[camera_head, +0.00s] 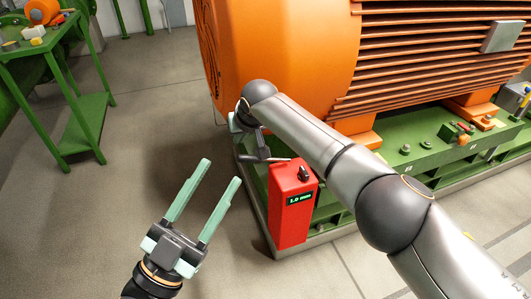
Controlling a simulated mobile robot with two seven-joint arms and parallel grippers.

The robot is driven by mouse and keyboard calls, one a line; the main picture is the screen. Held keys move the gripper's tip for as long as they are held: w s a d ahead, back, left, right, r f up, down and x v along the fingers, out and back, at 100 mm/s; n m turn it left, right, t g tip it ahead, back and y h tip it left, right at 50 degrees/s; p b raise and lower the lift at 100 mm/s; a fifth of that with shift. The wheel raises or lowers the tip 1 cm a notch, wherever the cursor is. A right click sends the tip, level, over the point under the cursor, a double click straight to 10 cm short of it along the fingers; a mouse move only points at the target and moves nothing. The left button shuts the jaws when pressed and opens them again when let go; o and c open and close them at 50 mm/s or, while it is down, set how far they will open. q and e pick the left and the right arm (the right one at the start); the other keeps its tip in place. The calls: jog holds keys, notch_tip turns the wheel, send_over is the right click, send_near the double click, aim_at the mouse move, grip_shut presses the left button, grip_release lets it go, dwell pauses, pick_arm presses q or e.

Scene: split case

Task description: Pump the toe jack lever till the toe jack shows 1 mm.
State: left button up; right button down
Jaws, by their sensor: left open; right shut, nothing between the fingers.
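A thin grey lever (266,158) sticks out leftward from near the jack's top. My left gripper (221,170) is open and empty, left of the jack and apart from it. My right gripper (236,122) is shut, just above and left of the lever. It is mostly hidden by its own wrist, and I cannot tell whether it touches the lever.
The orange machine (285,45) on its green base frame (430,155) fills the back and right. A green table (45,48) with small parts on it stands at the upper left. The grey floor (130,150) between table and jack is clear.

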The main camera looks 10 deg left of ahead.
pick_arm(q)
jog(key=w+a+f+n+g+y+p, duration=0.1)
jog(key=w+f+n+g+y+p, duration=0.1)
jog(key=f, duration=1.1)
jog(key=w+n+g+y, duration=0.1)
jog(key=n+g+y, duration=0.1)
jog(key=y, duration=0.1)
jog(key=shift+w+g, duration=0.2)
jog(key=shift+g, duration=0.1)
jog(key=shift+a, duration=0.1)
